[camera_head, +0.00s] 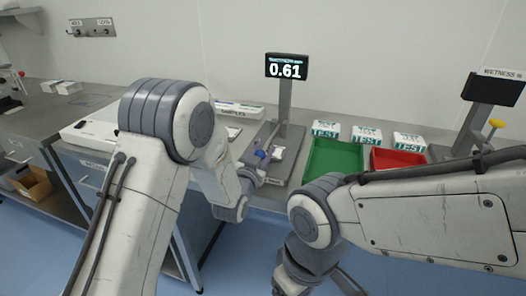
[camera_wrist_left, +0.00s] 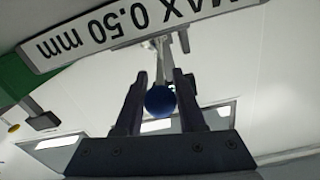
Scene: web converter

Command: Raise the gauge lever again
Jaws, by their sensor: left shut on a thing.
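The gauge stands on the bench with a dark display (camera_head: 286,66) on a grey post, reading 0.61. Its lever ends in a blue ball knob (camera_wrist_left: 160,99) on a pale stem (camera_wrist_left: 159,62). My left gripper (camera_head: 256,166) is at the gauge's base, low in front of the post. In the left wrist view its two dark fingers (camera_wrist_left: 158,98) stand on either side of the knob and are shut on it. In the head view the knob is small and partly hidden by the gripper. My right arm crosses the lower right; its gripper is out of view.
A green tray (camera_head: 334,178) and a red tray (camera_head: 398,151) lie right of the gauge, with several boxes marked TEST (camera_head: 366,136) behind. A second device with a dark screen (camera_head: 493,89) stands far right. A "MAX 0.50 mm" label (camera_wrist_left: 130,20) is close above the fingers.

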